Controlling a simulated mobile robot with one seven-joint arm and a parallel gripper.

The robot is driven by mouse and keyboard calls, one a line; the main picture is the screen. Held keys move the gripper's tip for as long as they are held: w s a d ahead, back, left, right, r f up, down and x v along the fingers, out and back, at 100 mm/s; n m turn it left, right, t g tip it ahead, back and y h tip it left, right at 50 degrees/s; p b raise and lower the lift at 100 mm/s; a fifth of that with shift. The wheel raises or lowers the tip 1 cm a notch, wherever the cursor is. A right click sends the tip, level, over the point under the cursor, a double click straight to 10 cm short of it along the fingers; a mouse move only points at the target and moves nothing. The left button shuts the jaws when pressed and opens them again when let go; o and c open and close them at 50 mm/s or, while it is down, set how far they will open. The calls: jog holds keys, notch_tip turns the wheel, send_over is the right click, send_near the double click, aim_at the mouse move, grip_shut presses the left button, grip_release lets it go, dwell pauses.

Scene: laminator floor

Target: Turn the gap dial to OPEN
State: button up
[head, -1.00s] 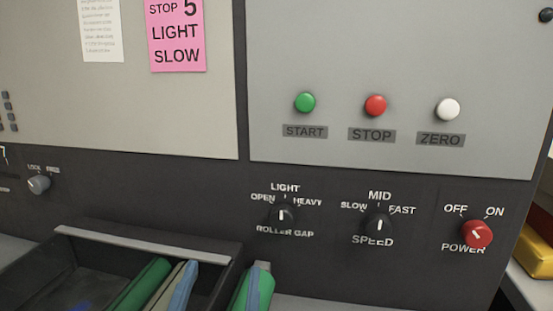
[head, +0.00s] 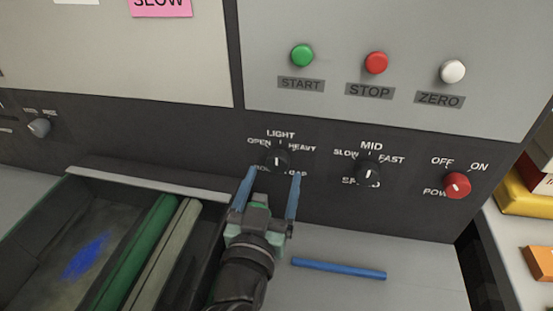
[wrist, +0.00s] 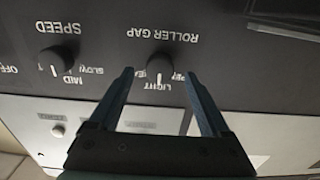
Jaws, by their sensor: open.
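The roller gap dial (head: 277,160) is a round black knob with a white mark on the dark panel. Its mark points up at LIGHT, between OPEN on the left and HEAVY on the right. My gripper (head: 272,174) is open, with its two blue fingers just below and to either side of the dial in the head view. In the wrist view the panel appears upside down, and the dial (wrist: 160,62) lies between the two fingertips (wrist: 158,73). Nothing is held. I cannot tell whether a finger touches the knob; the ROLLER GAP label is partly covered in the head view.
The speed dial (head: 367,173) and red power knob (head: 457,185) are to the right. Green START (head: 302,55), red STOP (head: 376,62) and white ZERO (head: 452,71) buttons are above. A dark open tray (head: 150,180) is at lower left. A blue rod (head: 338,269) lies on the grey surface.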

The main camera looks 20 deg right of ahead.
aim_at(277, 167)
jog(key=shift+x, duration=1.85)
grip_shut()
